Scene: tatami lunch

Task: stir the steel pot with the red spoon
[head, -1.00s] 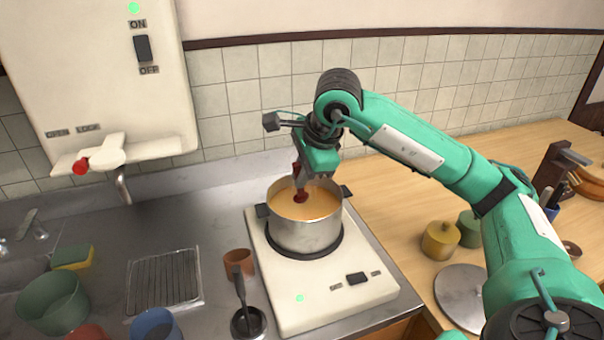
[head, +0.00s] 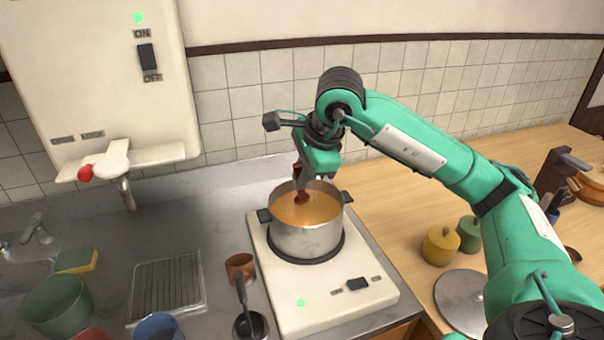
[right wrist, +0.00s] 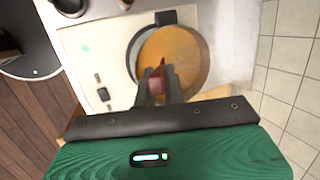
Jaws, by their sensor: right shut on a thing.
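The steel pot (head: 306,240) stands on the white stove at the middle of the head view, with orange liquid (head: 322,206) in it. It also shows in the right wrist view (right wrist: 203,62). The red spoon (head: 301,196) hangs down into the pot, its lower end at the liquid. My right gripper (head: 303,174) is above the pot's back rim and shut on the spoon. In the right wrist view the gripper's fingers (right wrist: 160,88) close around the red spoon (right wrist: 158,72). My left gripper is not in view.
The white stove (head: 318,306) has a lit green light. A brown cup (head: 240,266) and a dark ladle (head: 243,296) stand left of it. Yellow and green canisters (head: 441,246) and a round lid (head: 462,300) are on the wooden counter at right. A tiled wall is behind.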

